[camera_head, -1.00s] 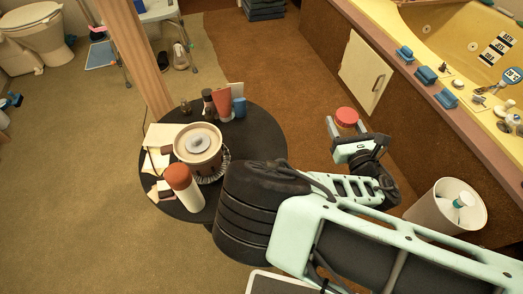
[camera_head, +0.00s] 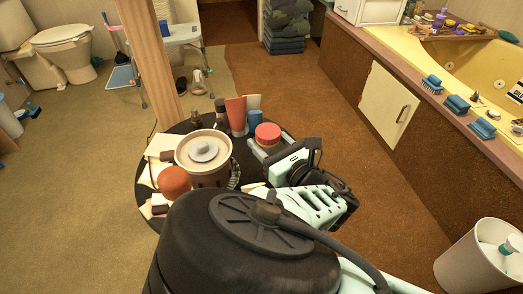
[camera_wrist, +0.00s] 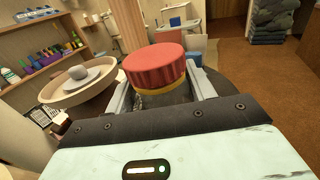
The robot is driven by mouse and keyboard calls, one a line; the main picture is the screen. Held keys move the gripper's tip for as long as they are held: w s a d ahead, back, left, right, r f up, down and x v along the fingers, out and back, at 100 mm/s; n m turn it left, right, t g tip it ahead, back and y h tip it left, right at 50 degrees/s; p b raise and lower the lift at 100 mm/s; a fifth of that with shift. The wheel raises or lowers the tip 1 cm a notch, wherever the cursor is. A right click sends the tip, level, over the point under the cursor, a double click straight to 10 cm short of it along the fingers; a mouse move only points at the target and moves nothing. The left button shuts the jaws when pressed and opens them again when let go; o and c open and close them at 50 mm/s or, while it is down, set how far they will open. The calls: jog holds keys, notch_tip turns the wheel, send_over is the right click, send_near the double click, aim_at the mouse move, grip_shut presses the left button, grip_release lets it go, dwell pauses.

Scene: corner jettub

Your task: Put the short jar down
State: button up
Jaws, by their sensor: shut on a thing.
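The short jar (camera_head: 267,133) has a red ribbed lid and a yellow band below it. It also shows in the wrist view (camera_wrist: 155,66), upright between the two fingers. My gripper (camera_head: 266,150) is shut on it at the right part of the round black table (camera_head: 151,210). The jar's lower part is hidden by my gripper, so I cannot tell whether it touches the table top.
A wooden post (camera_head: 150,60) rises behind. The tub cabinet (camera_head: 390,103) stands right.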

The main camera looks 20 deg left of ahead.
jog(key=shift+f+b, duration=0.7)
jog(key=shift+f, duration=2.5)
jog(key=shift+f, duration=0.2)
jog(key=o, duration=1)
jog(key=shift+o, duration=0.2)
jog(key=shift+r, duration=0.15)
jog(key=shift+s+d, duration=0.1)
jog(key=shift+d, duration=0.1)
jog(key=p+v, duration=0.1)
jog(key=v, duration=1)
jog(key=shift+s+d, duration=0.2)
